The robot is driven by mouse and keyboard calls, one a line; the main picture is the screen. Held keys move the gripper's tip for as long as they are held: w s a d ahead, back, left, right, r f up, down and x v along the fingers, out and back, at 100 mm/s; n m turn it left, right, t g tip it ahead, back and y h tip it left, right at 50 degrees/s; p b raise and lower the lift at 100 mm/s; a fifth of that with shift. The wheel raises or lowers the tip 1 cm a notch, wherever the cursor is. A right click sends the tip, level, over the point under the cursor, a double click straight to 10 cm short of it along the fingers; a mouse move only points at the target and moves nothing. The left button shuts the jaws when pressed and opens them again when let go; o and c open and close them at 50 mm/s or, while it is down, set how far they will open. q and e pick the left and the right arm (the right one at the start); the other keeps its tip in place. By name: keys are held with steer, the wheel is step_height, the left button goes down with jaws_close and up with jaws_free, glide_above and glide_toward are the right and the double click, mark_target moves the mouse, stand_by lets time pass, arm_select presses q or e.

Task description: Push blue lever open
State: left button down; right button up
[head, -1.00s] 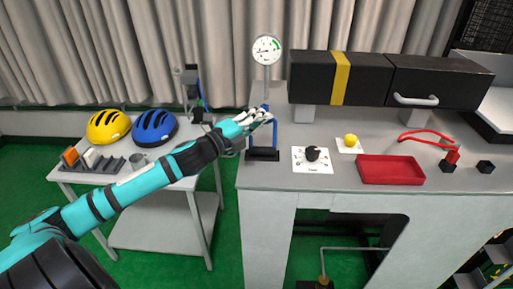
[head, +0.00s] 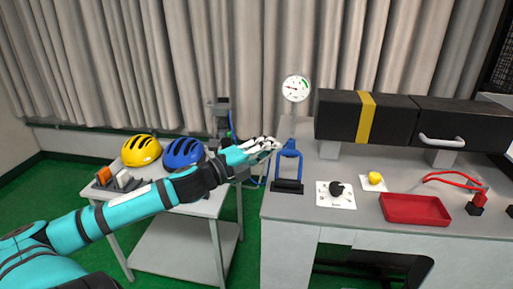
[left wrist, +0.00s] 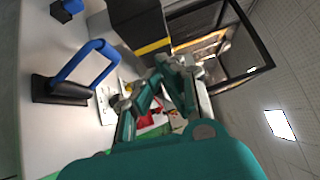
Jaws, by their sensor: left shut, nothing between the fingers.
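The blue lever (head: 299,168) is a blue loop rising from a black base (head: 287,187) near the left end of the grey bench. It looks close to upright in the head view. In the left wrist view the lever (left wrist: 103,47) is at the upper left, with its base (left wrist: 60,91) at the left edge side. My left gripper (head: 277,144) is shut and empty, its tips just left of the lever's top. In the left wrist view the fingers (left wrist: 167,65) are apart from the lever. I cannot tell in the head view whether they touch. My right gripper is not in view.
A pressure gauge (head: 296,89) stands behind the lever. To its right are a black dial (head: 337,188), a yellow button (head: 375,178), a red tray (head: 415,222) and a black box with a handle (head: 441,141). Yellow (head: 141,151) and blue (head: 183,153) helmets sit on the left table.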

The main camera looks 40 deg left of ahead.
arm_select(q)
steer(key=s, duration=0.1)
steer(key=s+r, duration=0.1)
steer(key=s+a+r, duration=0.1)
steer(key=shift+s, duration=0.3)
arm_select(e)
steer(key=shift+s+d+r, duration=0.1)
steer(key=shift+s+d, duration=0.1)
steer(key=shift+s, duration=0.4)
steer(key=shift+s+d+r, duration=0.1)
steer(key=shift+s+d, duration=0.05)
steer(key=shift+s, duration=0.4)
arm_select(q)
steer(key=shift+f, duration=0.1)
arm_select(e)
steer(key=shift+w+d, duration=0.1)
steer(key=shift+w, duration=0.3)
arm_select(q)
steer(key=shift+a, duration=0.1)
